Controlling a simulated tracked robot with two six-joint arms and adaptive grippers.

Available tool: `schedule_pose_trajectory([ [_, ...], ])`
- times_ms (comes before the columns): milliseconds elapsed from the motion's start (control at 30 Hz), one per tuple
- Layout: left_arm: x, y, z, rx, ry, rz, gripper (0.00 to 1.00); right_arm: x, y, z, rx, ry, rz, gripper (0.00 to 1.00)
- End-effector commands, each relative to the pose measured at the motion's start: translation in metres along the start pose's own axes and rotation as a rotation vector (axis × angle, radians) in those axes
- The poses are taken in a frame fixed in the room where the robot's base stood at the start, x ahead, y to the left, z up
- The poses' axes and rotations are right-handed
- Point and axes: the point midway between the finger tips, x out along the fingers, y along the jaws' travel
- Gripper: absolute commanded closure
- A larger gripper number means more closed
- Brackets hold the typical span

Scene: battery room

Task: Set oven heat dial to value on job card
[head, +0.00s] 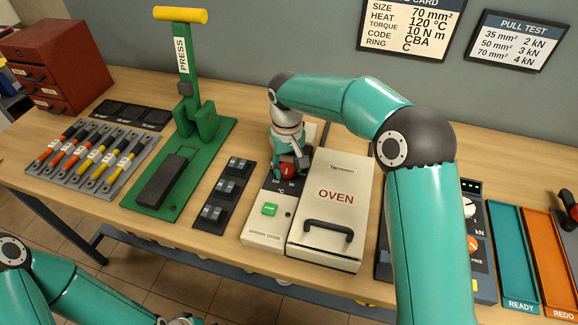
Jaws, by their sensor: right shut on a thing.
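The oven (334,197) is a cream box with a lidded door marked OVEN and a black handle. Its control panel (262,231) is on the left, with a green button and a °C mark. The red heat dial (288,171) is at the panel's back end. My right gripper (289,162) points down from above and is shut on the dial, covering part of it. The scale numbers are too small to read surely. The job card (410,27) on the wall reads HEAT 120 °C. My left arm is at the lower left, its gripper (180,321) barely in frame.
A green press (190,130) with a yellow handle stands left of the oven. A black block (222,195) sits between. A pull tester (480,245) and READY (512,250) and REDO (550,255) trays are at right.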

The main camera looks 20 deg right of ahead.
Motion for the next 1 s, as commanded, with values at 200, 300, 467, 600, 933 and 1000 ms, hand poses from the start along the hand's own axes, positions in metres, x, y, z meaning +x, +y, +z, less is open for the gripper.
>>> schedule_pose_trajectory([
  [200,0.0041,-0.0015,0.0000,0.000,0.000,0.000,0.60,0.0026,-0.0010,0.0017,0.206,-0.007,-0.001,0.93],
  [300,0.0055,-0.0020,0.0000,0.000,0.000,0.000,0.60,0.0025,-0.0010,0.0016,0.301,-0.007,-0.001,0.93],
  [467,0.0077,-0.0028,-0.0001,0.000,0.000,0.000,0.60,0.0024,-0.0009,0.0015,0.447,-0.007,0.000,0.93],
  [600,0.0092,-0.0033,-0.0001,0.000,0.000,0.000,0.60,0.0022,-0.0007,0.0015,0.560,-0.007,0.000,0.93],
  [933,0.0113,-0.0041,0.0000,0.000,0.000,0.000,0.60,0.0020,-0.0005,0.0018,0.733,-0.008,0.002,0.93],
  [1000,0.0115,-0.0041,0.0000,0.000,0.000,0.000,0.60,0.0019,-0.0004,0.0019,0.750,-0.008,0.002,0.93],
])
